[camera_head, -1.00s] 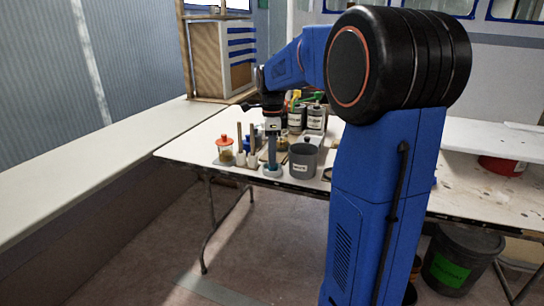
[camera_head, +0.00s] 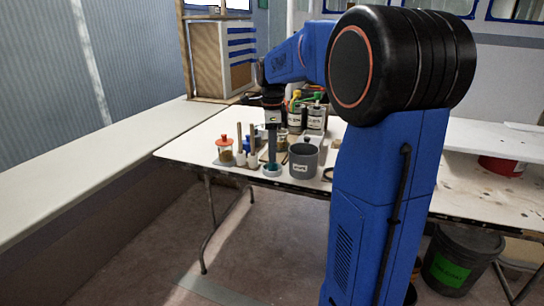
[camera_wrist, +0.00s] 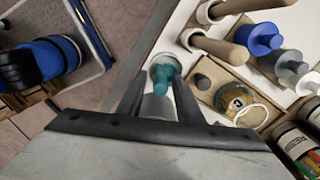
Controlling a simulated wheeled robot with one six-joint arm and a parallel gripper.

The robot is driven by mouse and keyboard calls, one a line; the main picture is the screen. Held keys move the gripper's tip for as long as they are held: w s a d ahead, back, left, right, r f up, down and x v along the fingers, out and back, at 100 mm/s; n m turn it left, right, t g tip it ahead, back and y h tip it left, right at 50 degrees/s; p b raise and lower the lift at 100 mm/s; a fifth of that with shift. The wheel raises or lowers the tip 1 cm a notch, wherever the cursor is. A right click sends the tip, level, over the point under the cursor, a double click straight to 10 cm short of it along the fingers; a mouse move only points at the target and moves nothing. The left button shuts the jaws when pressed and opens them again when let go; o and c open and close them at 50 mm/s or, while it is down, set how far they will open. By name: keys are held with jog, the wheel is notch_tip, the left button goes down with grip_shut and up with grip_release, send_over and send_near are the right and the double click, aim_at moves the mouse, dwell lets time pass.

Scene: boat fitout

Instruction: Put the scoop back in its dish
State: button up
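The teal scoop (camera_wrist: 160,74) is at the small pale dish (camera_wrist: 164,61), its lower end within the rim. The dish also shows in the head view (camera_head: 272,172), near the table's front edge. My gripper (camera_wrist: 159,84) points down over the dish, its fingers apart on either side of the scoop. Gaps show beside the scoop, so the gripper looks open. In the head view my gripper (camera_head: 272,157) stands right above the dish and hides most of the scoop. A pale grey shape between the fingers, nearer the camera, is unclear.
A grey pot (camera_head: 303,164) stands just right of the dish. Wooden-handled tools (camera_head: 240,143) and a jar with a red lid (camera_head: 225,150) stand to the left. Labelled tins (camera_head: 316,118) are behind. The table's front edge is close to the dish.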

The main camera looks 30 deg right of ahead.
notch_tip(320, 180, up, 10)
jog(key=shift+f, duration=0.1)
jog(key=s+a+f+n+t, duration=0.1)
jog(key=s+a+f+n, duration=0.2)
jog(key=s+a+n, duration=0.4)
jog(key=s+a+f+n+t, duration=0.1)
jog(key=s+a+f+n, duration=0.15)
jog(key=s+n, duration=0.45)
jog(key=s+a+f+n+t, duration=0.1)
jog(key=s+a+f+n, duration=0.1)
jog(key=s+f+n, duration=0.3)
jog(key=s+a+f+n+t, duration=0.1)
jog(key=s+a+f+n, duration=0.2)
jog(key=s+f, duration=0.4)
jog(key=s+n, duration=0.1)
jog(key=s, duration=0.2)
jog(key=shift+s+a+n+t, duration=0.2)
jog(key=shift+a+n+t, duration=0.05)
jog(key=shift+n+t, duration=0.15)
jog(key=shift+r, duration=0.1)
jog(key=shift+c, duration=0.4)
